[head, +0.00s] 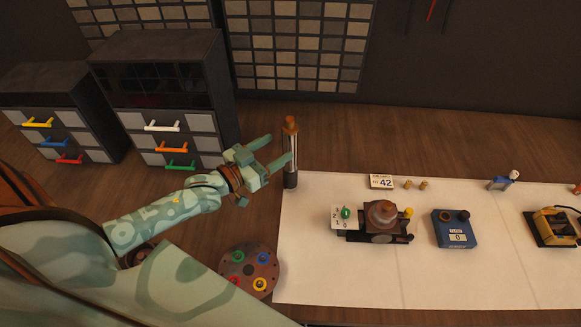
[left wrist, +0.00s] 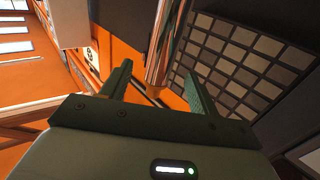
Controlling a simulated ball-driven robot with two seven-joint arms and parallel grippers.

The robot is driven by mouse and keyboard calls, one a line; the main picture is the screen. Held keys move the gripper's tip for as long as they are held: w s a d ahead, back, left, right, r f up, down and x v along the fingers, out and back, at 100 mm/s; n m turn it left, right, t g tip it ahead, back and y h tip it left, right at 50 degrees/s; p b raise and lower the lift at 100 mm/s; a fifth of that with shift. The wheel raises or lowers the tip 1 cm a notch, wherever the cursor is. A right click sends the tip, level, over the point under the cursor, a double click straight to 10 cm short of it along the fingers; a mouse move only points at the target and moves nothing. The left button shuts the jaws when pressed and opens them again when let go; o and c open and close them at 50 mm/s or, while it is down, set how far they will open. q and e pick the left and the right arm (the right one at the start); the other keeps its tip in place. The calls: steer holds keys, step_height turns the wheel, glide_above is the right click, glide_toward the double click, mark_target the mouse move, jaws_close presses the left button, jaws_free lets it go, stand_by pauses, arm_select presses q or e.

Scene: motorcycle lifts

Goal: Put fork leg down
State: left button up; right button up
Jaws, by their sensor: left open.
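The fork leg (head: 292,150) is a slim dark and silver tube with an orange-brown top. It stands upright at the back left corner of the white mat (head: 330,275). My left gripper (head: 278,149) is open just left of the leg, with its fingers pointing towards it. One finger overlaps the leg in the head view; I cannot tell whether they touch. In the left wrist view a shiny tube, seemingly the fork leg (left wrist: 164,42), shows beyond and between the open fingers (left wrist: 157,78). My right gripper is not in view.
A round plate with coloured rings (head: 258,272) lies left of the mat. A clamp-like fixture (head: 381,236), a blue box with a display (head: 455,233) and a "42" sign (head: 381,182) are on the mat. Drawer cabinets (head: 165,95) stand behind. The mat's front left is clear.

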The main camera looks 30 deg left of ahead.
mark_target(284, 142)
arm_select(q)
steer(key=x, duration=0.6)
steer(key=shift+f, duration=0.2)
steer(key=shift+s, duration=0.1)
steer(key=shift+c, duration=0.9)
jaws_close()
steer(key=shift+r, duration=0.2)
